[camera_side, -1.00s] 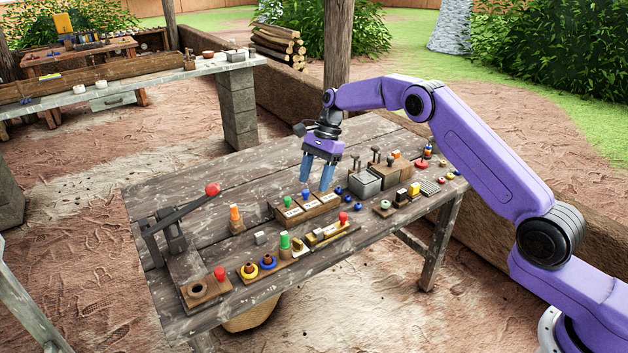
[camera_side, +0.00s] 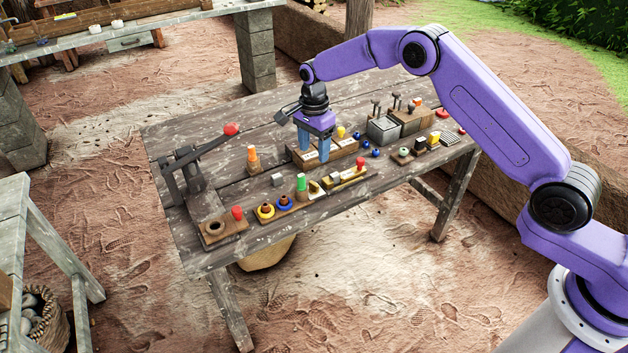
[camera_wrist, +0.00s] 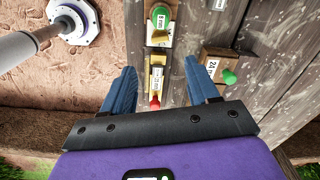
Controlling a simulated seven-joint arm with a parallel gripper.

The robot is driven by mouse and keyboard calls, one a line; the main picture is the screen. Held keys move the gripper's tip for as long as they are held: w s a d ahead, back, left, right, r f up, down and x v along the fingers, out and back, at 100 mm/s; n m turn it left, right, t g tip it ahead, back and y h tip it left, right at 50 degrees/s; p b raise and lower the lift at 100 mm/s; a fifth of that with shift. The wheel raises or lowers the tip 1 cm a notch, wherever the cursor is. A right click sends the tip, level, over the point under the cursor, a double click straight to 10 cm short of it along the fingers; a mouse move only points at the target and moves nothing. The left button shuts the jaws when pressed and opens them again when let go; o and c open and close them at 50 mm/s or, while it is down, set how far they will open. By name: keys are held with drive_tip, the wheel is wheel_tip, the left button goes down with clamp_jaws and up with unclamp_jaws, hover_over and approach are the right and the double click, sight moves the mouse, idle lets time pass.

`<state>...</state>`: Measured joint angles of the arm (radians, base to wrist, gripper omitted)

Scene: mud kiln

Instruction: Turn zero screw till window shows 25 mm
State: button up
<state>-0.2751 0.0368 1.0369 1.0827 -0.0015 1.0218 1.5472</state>
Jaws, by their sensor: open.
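My gripper (camera_side: 313,156) is open and empty, pointing down at the middle of the table; its fingertips also show in the wrist view (camera_wrist: 159,66). A narrow wooden device with a red knob (camera_wrist: 155,103) and a small white label (camera_wrist: 157,80) lies between the fingers in the wrist view. To their right is a wooden block with a white window (camera_wrist: 212,67) that seems to read 24, and a green knob (camera_wrist: 228,77) beside it. In the side view the fingers partly cover a labelled block (camera_side: 345,151) with a yellow knob. I cannot tell which knob is the zero screw.
A green cylinder (camera_side: 301,183) stands left of the red-knobbed device (camera_side: 345,177). An orange-topped peg (camera_side: 252,158) and a red-tipped lever (camera_side: 231,129) stand further left. Grey boxes (camera_side: 383,131) with upright levers stand to the right. Bare boards lie behind.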

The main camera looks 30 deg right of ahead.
sight(314, 183)
wheel_tip(314, 183, down, 12)
drive_tip(key=shift+r, duration=0.1)
idle(0.5)
drive_tip(key=c, duration=1)
